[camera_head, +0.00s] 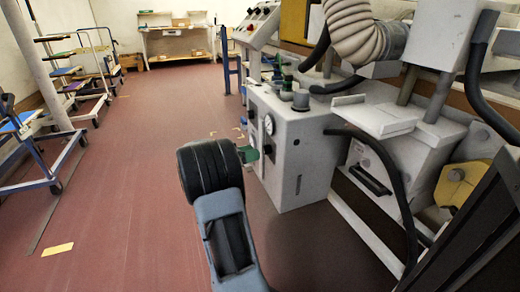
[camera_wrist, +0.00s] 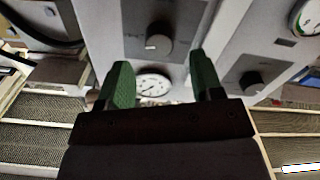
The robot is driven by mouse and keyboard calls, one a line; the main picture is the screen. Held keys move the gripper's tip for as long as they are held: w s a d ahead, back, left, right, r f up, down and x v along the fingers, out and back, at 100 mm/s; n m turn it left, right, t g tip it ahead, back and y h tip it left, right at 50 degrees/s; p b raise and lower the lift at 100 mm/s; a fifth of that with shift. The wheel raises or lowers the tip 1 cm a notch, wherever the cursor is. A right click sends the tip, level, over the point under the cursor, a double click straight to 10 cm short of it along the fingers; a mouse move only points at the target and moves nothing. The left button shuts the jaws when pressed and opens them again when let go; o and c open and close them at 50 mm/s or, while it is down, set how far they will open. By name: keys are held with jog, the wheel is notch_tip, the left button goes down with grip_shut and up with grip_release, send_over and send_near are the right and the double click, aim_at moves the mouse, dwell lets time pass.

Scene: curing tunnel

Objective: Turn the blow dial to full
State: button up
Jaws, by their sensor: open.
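My gripper shows in the wrist view (camera_wrist: 160,68) with its two green fingers apart and nothing between them. A black round dial (camera_wrist: 158,38) with a light mark sits on a grey panel just beyond the fingertips, roughly in line with the gap. A second black dial (camera_wrist: 251,82) is to the right of the right finger. Labels are unreadable, so I cannot tell which is the blow dial. In the head view my gripper (camera_head: 248,154) is in front of the grey control box (camera_head: 305,160), its fingers partly hidden by my arm. Contact with a dial cannot be told.
A white gauge (camera_wrist: 152,84) shows between the fingers, and another gauge (camera_wrist: 307,17) is at upper right. In the head view a ribbed hose (camera_head: 352,28) and black cables hang over the machine at right. Trolleys (camera_head: 40,150) stand at left.

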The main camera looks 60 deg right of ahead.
jog(key=p+v, duration=0.2)
jog(key=v, duration=0.7)
jog(key=shift+w+a, duration=0.15)
jog(key=s+a+r+n+t+y+p, duration=0.3)
jog(key=a+r+n+p, duration=0.4)
jog(key=a+r+p, duration=0.3)
jog(key=s+a+r+n+t+y+p, duration=0.3)
jog(key=a+r+n+t+y+p, duration=0.3)
jog(key=a+r+p, duration=0.5)
jog(key=s+a+r+n+t+y+p, duration=0.2)
jog(key=a+r+n+t+y+p, duration=0.2)
jog(key=a+r+n+p, duration=0.3)
jog(key=a+r+y+p, duration=0.1)
jog(key=a+r+p, duration=0.3)
jog(key=r+p, duration=0.4)
jog(key=shift+s+r+n+t+p, duration=0.15)
jog(key=shift+s+n+t+p, duration=0.25)
jog(key=shift+p, duration=0.75)
jog(key=shift+s+a+r+n+y, duration=0.1)
jog(key=shift+a+r+n+y, duration=0.2)
jog(key=shift+a+n+y, duration=0.15)
